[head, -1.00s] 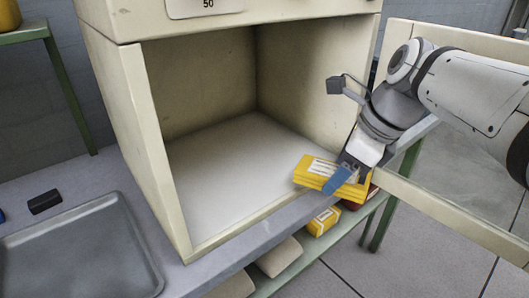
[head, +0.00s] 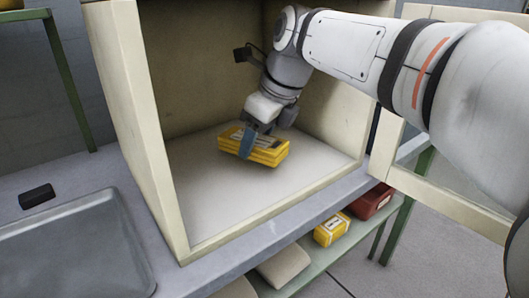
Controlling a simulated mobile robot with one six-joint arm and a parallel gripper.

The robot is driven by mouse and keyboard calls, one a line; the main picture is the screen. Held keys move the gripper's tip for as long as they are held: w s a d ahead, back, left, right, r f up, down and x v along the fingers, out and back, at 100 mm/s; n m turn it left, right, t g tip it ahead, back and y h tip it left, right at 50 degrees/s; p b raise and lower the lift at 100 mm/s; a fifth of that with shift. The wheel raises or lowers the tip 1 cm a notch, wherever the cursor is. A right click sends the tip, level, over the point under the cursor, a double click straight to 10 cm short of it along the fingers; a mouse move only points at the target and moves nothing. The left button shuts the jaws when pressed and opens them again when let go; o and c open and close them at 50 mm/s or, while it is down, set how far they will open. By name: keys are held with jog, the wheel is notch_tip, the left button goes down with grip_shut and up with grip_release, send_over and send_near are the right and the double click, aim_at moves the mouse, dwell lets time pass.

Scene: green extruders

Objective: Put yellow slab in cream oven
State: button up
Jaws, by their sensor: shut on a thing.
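The cream oven (head: 130,95) stands on the grey bench with its front open and its door (head: 440,185) swung out to the right. The yellow slab (head: 262,157), with a pale label on top, is inside the oven, over the middle of the white floor. My gripper (head: 252,142) is shut on the slab from above, with one blue finger showing on its near side. Whether the slab touches the oven floor or is held just above it, I cannot tell.
A grey metal tray (head: 75,245) and a small black block (head: 37,196) are on the bench at left. On the green shelf below are a yellow box (head: 331,229), a red box (head: 371,202) and pale packets (head: 284,265). The oven floor around the slab is clear.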

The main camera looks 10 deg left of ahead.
jog(key=shift+f+b, duration=1.15)
jog(key=shift+f, duration=0.55)
jog(key=shift+f, duration=0.15)
jog(key=o, duration=1.1)
jog(key=shift+o, duration=0.2)
jog(key=shift+r, duration=0.2)
jog(key=d+r+p, duration=0.2)
jog(key=r, duration=0.1)
jog(key=shift+s+d, duration=0.2)
jog(key=shift+s, duration=0.2)
jog(key=s+d, duration=0.1)
jog(key=d, duration=0.2)
jog(key=s+d+p, duration=0.1)
jog(key=d, duration=0.2)
jog(key=s+d+p, duration=0.1)
jog(key=d, duration=0.3)
jog(key=shift+s+d+f, duration=0.1)
jog(key=shift+s+f, duration=0.1)
jog(key=shift+r+p, duration=0.1)
jog(key=shift+p, duration=0.2)
